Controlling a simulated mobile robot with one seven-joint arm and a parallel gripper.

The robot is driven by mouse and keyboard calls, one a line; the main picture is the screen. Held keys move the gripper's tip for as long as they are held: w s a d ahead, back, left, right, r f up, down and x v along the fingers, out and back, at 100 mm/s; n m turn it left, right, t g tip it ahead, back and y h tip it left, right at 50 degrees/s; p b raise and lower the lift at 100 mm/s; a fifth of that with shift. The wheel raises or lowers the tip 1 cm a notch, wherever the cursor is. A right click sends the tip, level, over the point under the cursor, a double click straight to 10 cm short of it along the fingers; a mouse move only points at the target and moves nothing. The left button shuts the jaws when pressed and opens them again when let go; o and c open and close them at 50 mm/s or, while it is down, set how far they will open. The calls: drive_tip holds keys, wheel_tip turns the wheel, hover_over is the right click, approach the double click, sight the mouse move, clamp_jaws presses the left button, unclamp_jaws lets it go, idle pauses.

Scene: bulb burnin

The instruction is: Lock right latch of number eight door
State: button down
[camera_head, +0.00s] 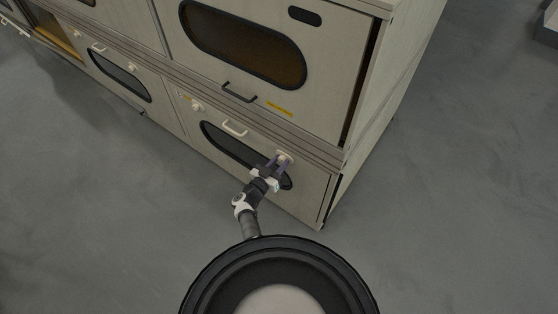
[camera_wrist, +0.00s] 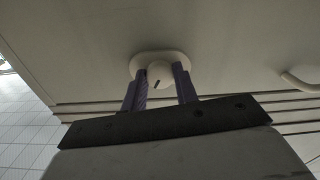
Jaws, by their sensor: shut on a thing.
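The right latch (camera_head: 284,156) is a small cream knob near the upper right of the lower right door (camera_head: 312,190); I cannot read a number on that door. In the wrist view the latch (camera_wrist: 158,72) is a round knob with a short dark mark on an oval cream plate. My gripper (camera_head: 279,163) reaches it from the front, and in the wrist view its purple fingers (camera_wrist: 162,84) stand on both sides of the knob, shut on it. The fingers hide the knob's sides. The door appears closed against the cabinet.
The same door has a white handle (camera_head: 235,129), a dark oval window (camera_head: 228,146) and a left latch (camera_head: 197,105). Above is a larger door with a black handle (camera_head: 238,93). Another lower door with an oval window (camera_head: 120,75) is to the left. Grey floor (camera_head: 430,220) is clear to the right.

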drive_tip(key=n+p, duration=0.2)
drive_tip(key=n, duration=0.3)
drive_tip(key=shift+n, duration=0.7)
drive_tip(key=c, duration=1.1)
unclamp_jaws()
drive_tip(key=shift+s, duration=0.1)
drive_tip(key=p+v, duration=0.2)
drive_tip(key=v, duration=1.1)
drive_tip(key=shift+s+a, duration=0.25)
drive_tip(key=shift+s, duration=0.05)
